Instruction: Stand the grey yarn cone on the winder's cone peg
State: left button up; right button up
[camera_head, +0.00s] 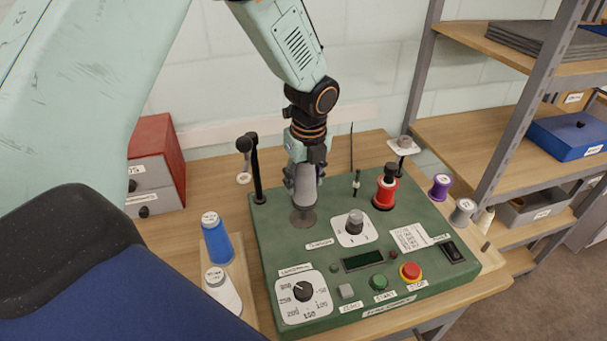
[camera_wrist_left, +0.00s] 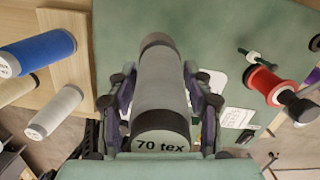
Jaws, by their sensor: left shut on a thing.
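The grey yarn cone (camera_head: 304,192) is upright above a dark round base (camera_head: 303,218) at the back left of the green winder (camera_head: 275,245). My left gripper (camera_head: 304,172) reaches down from above and is shut around the cone. In the left wrist view the grey cone (camera_wrist_left: 160,85) lies between the fingers (camera_wrist_left: 160,108), its "70 tex" end nearest the camera. The cone hides the peg, and I cannot tell whether its lower end touches the base. My right gripper is not in view.
A blue cone (camera_head: 216,240) and a white cone (camera_head: 222,292) stand on a wooden board left of the winder. A black guide post (camera_head: 256,175) rises left of the grey cone. A red spool (camera_head: 386,188) stands to its right. Shelving (camera_head: 500,110) is at the right.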

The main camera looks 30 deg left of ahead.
aim_at(303, 198)
pick_arm(q)
jog(key=shift+w+f, duration=0.1)
jog(key=shift+f, duration=0.4)
jog(key=shift+a+f, duration=0.15)
jog(key=shift+f, duration=0.1)
jog(key=shift+s+f+b, duration=0.35)
jog(key=shift+s+b, duration=0.05)
jog(key=shift+s, duration=0.1)
jog(key=shift+s+f, duration=0.1)
jog(key=shift+f, duration=0.1)
jog(key=shift+w+f, duration=0.3)
jog(key=shift+f, duration=0.35)
jog(key=shift+w+f+b, duration=0.25)
jog(key=shift+f+b, duration=0.05)
jog(key=shift+f, duration=0.05)
jog(key=shift+s+r, duration=0.15)
jog(key=shift+s, duration=0.1)
jog(key=shift+s+r, duration=0.15)
jog(key=shift+s, duration=0.05)
jog(key=shift+w+f, duration=0.4)
jog(key=shift+f, duration=0.1)
jog(key=shift+s+f, duration=0.1)
jog(key=shift+s, duration=0.25)
jog(key=shift+w+f, duration=0.25)
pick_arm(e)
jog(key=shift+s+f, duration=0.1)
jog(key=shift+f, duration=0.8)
